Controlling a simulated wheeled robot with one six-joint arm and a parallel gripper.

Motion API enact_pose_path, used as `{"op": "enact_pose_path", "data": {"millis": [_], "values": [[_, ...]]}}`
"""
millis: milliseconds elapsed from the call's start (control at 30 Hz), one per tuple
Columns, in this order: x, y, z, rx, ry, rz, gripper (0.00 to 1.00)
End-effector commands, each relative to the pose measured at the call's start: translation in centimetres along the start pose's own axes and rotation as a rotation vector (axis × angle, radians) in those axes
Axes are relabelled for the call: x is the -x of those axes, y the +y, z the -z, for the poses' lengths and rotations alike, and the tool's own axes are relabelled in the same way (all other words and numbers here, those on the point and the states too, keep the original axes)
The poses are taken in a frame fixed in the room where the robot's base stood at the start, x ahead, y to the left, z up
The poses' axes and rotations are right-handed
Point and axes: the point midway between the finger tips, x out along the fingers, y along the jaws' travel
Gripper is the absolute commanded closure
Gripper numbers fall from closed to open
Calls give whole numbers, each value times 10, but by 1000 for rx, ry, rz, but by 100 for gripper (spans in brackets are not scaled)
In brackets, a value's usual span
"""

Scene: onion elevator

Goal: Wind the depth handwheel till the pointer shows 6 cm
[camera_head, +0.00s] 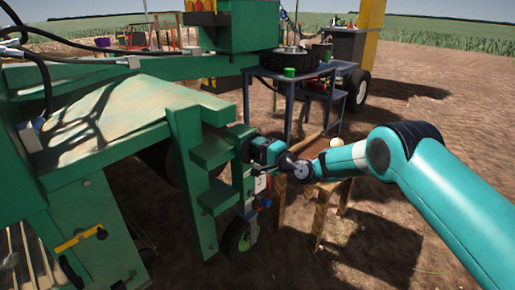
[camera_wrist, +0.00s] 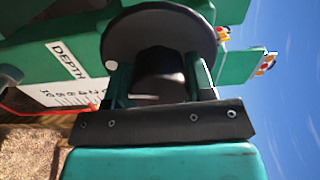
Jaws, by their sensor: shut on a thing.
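The depth handwheel (camera_wrist: 125,38) is a dark round disc filling the top middle of the wrist view. My gripper (camera_wrist: 160,78) is shut on its dark central grip, with one finger on each side. In the head view my gripper (camera_head: 260,151) meets the green machine's post, and the handwheel there is small and mostly hidden. A white scale plate (camera_wrist: 72,72) marked DEPTH, with a row of numbers, lies left of the wheel in the wrist view. A thin red strip (camera_wrist: 22,111) shows by the scale's lower left, perhaps the pointer; its reading cannot be told.
The green machine (camera_head: 120,110) fills the left. A small wheel (camera_head: 238,240) stands below my gripper. A wooden stand (camera_head: 320,215) with a pale round thing (camera_head: 337,142) and a blue-grey table (camera_head: 300,82) stand close behind. Open soil lies to the right.

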Motion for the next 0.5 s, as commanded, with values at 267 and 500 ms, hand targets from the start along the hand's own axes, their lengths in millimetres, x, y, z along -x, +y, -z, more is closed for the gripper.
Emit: {"op": "enact_pose_path", "data": {"millis": [267,500], "values": [[1,2,1,-118,2,-2,74],[1,3,1,-152,3,-3,74]]}}
